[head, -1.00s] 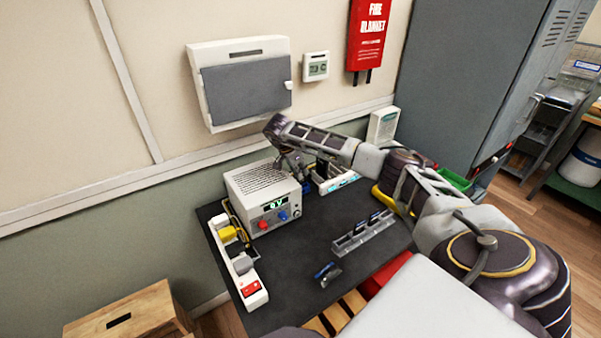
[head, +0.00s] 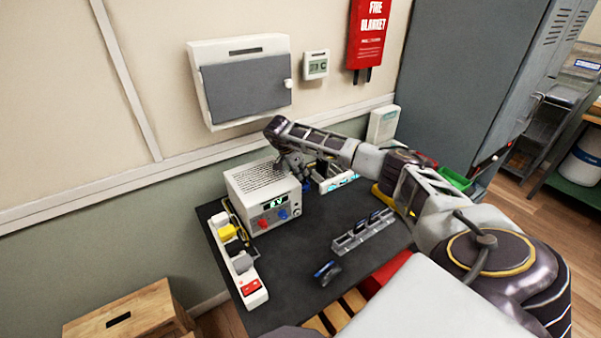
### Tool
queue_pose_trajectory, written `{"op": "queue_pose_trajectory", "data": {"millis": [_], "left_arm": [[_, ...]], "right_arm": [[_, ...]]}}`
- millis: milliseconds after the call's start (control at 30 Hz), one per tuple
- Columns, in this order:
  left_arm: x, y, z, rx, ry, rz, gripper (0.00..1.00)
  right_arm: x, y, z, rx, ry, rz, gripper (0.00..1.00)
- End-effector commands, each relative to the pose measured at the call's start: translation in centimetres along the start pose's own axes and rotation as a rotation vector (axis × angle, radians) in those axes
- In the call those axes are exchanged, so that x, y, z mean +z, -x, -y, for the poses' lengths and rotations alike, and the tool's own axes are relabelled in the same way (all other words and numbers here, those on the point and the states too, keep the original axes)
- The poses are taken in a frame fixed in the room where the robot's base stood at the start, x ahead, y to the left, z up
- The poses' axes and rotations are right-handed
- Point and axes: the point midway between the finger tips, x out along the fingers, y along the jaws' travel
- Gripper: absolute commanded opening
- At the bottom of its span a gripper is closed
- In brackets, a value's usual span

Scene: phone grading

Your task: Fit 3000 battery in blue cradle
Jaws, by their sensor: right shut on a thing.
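My right gripper (head: 305,178) reaches over the right end of the bench power supply, close to its front right corner. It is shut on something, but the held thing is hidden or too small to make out. A slotted grey rack (head: 350,243) lies on the dark bench mat with a few dark upright pieces in it; their labels are unreadable. A small dark and blue object (head: 327,271) lies nearer me, left of the rack; I cannot tell if it is the blue cradle. My left gripper is out of view.
The power supply (head: 250,205) has a lit display. A power strip (head: 250,288) with plugs runs along the left edge of the mat (head: 290,255). A white device with a cyan-lit face (head: 345,180) stands beside the gripper. The middle of the mat is clear.

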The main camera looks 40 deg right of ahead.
Motion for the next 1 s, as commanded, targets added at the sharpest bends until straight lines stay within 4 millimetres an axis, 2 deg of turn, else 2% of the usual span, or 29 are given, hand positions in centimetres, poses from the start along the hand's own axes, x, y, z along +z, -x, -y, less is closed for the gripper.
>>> {"op": "queue_pose_trajectory", "data": {"millis": [400,633,700,833,1000], "left_arm": [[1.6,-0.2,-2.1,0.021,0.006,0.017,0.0],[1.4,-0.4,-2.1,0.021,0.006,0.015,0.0],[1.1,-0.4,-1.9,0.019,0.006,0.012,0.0],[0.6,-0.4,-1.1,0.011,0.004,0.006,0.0],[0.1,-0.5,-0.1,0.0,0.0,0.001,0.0]], "right_arm": [[0.3,-0.7,0.0,0.001,0.0,0.0,0.0],[0.5,-1.1,0.0,0.001,0.0,0.0,0.0],[0.5,-1.1,0.0,0.0,0.0,0.0,0.12],[0.5,-1.1,0.0,0.0,0.0,0.0,0.28],[0.5,-1.1,0.0,0.0,0.0,0.0,0.3]]}}
